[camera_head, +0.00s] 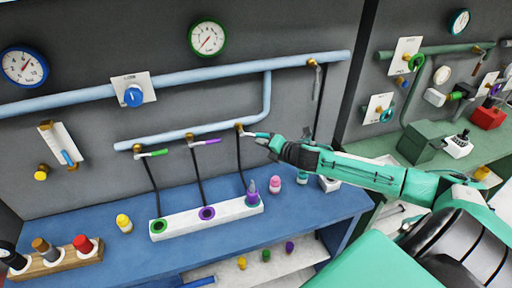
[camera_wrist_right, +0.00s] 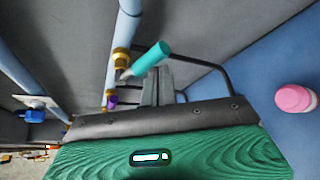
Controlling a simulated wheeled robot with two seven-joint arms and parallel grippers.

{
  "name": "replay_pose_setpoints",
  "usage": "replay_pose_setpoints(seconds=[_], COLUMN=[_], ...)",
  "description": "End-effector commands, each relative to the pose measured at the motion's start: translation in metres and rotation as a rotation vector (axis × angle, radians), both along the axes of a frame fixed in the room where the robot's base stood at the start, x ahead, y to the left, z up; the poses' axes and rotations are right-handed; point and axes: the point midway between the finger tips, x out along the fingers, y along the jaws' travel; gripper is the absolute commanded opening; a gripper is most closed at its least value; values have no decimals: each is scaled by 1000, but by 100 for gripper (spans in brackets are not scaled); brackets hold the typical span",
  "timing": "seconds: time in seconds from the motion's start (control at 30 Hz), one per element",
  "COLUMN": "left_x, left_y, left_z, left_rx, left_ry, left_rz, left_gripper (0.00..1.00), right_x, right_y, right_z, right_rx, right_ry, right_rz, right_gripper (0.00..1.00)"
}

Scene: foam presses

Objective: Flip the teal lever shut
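The teal lever (camera_head: 262,135) sticks out to the right from its brass valve on the lower blue pipe. In the right wrist view the teal lever (camera_wrist_right: 151,62) slants up to the right from the brass fitting, across the tips of my fingers. My right gripper (camera_head: 274,143) reaches in from the right and is right at the lever's end. In the wrist view the grey fingers of my right gripper (camera_wrist_right: 158,84) look close together, with nothing seen between them. Whether they touch the lever is hard to tell. My left gripper is not in view.
A green lever (camera_head: 154,153) and a purple lever (camera_head: 208,142) sit left on the same pipe (camera_head: 175,138). Below, a white block (camera_head: 182,221) with coloured ports stands on the blue bench (camera_head: 305,214).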

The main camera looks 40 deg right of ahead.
Motion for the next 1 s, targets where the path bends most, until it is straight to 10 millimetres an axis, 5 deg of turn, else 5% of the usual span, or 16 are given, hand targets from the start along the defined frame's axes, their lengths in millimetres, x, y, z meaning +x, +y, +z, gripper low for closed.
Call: replay_pose_setpoints(seconds=[0.2,1.0], left_x=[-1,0], left_y=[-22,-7], left_z=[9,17], left_rx=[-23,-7], left_ry=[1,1], left_rz=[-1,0], left_gripper=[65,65], right_x=[-1,0], right_y=[-6,-9], right_z=[14,31], right_rx=[-3,-3], right_ry=[-1,-9], right_rz=[-2,-3], right_gripper=[0,0])
